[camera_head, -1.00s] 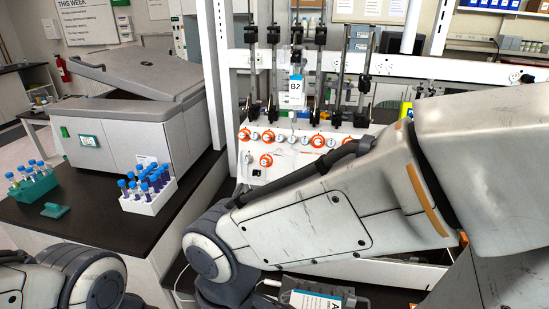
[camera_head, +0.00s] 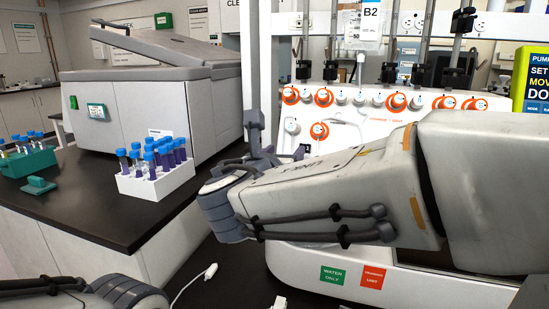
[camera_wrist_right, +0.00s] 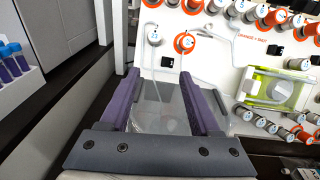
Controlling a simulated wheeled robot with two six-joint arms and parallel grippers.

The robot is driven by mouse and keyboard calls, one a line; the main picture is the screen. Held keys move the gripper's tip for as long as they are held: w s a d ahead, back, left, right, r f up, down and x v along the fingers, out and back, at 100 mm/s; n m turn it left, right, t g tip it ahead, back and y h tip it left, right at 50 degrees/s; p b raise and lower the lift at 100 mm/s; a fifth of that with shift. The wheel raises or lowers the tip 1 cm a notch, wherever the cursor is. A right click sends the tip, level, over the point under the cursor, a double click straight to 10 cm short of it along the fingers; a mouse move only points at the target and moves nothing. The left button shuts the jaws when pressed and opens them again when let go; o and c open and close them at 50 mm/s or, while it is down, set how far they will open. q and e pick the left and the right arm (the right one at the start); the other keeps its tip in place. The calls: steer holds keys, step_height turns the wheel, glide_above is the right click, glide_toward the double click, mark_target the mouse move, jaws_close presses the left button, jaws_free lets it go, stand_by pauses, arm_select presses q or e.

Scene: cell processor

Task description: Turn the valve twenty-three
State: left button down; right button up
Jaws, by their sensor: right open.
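The white panel (camera_head: 372,130) of the cell processor carries several knobs, some grey-white and some on orange rings, such as one at the left (camera_head: 291,96). The panel's knobs (camera_wrist_right: 184,42) lie beyond and to the right of the fingertips. My left gripper is out of view.
A white rack (camera_head: 158,184) of blue-capped tubes and a green rack (camera_head: 28,163) stand on the dark bench (camera_head: 85,215) at left. A grey machine (camera_head: 140,105) stands behind them. A green-framed clear part (camera_wrist_right: 275,90) sits on the panel. A white cable (camera_head: 192,285) lies below.

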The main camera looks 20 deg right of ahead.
mark_target(291, 129)
steer(key=shift+w+a+r+n+t+b, duration=0.25)
steer(key=shift+w+r+n+t+b, duration=0.1)
steer(key=shift+w+n+t, duration=0.3)
steer(key=shift+w+d+r, duration=0.15)
steer(key=shift+w+r, duration=0.05)
steer(key=shift+w, duration=0.15)
steer(key=x, duration=1)
steer(key=shift+s+d, duration=0.1)
steer(key=shift+d, duration=0.05)
steer(key=shift+c, duration=0.3)
jaws_close()
